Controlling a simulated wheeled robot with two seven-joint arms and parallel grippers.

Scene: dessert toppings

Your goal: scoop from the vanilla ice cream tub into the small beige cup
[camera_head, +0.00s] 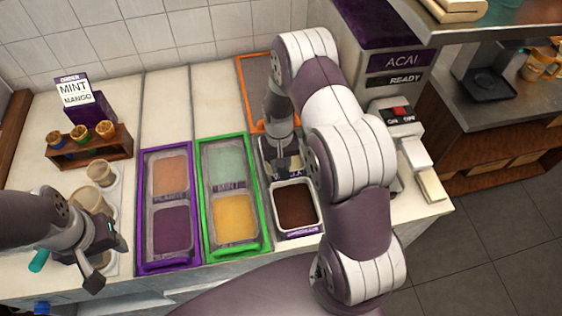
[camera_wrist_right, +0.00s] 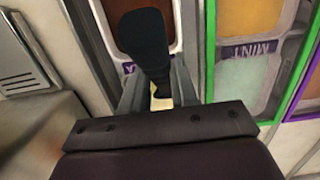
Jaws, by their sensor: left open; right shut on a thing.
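Two beige cups stand on white saucers at the left in the head view. The farther, smaller-looking one (camera_head: 101,173) is clear, and the nearer one (camera_head: 88,199) is partly behind my left gripper. My left gripper (camera_head: 106,268) is open beside the nearer cup. My right gripper (camera_head: 284,160) is low over the vanilla tub, which it mostly hides; part of the tub's label (camera_head: 285,172) shows. In the right wrist view, the gripper is shut on a black scoop handle (camera_wrist_right: 144,42). A small cream-coloured patch (camera_wrist_right: 160,101) shows between the fingers. The scoop's bowl is hidden.
A chocolate tub (camera_head: 297,206) sits just in front of the vanilla tub. Green-framed (camera_head: 203,185) and purple-framed (camera_head: 144,200) trays lie to the left. A wooden rack (camera_head: 90,149) stands behind the cups. The acai machine (camera_head: 400,115) is close on the right.

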